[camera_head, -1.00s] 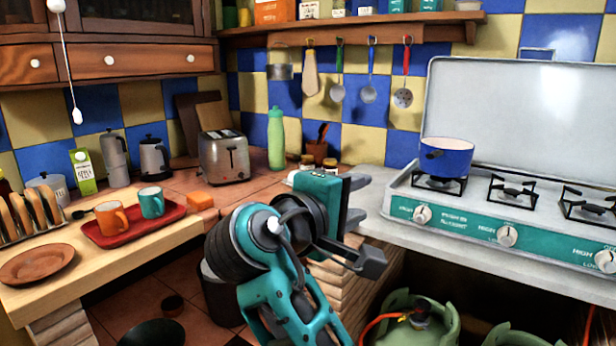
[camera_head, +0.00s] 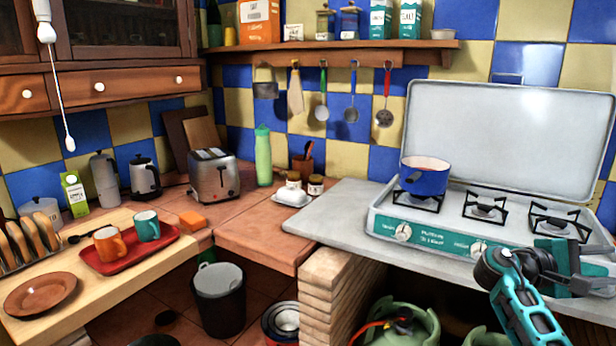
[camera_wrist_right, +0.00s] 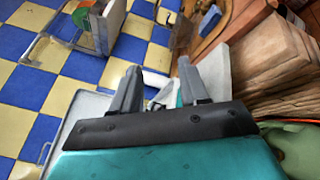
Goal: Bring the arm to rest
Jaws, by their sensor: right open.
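My right arm comes in from the lower right in the head view. Its teal and black right gripper (camera_head: 596,267) is in front of the right end of the stove, near the right edge of the picture. In the right wrist view the two grey fingers of the gripper (camera_wrist_right: 156,82) stand apart with nothing between them. My left gripper is in neither view.
The stove (camera_head: 440,236) with a blue pot (camera_head: 424,178) stands on the grey counter (camera_head: 335,215). A green gas bottle (camera_head: 405,325) is below. A toaster (camera_head: 214,176), green bottle (camera_head: 263,155) and red tray (camera_head: 100,262) stand left. A bin (camera_head: 219,300) is on the floor.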

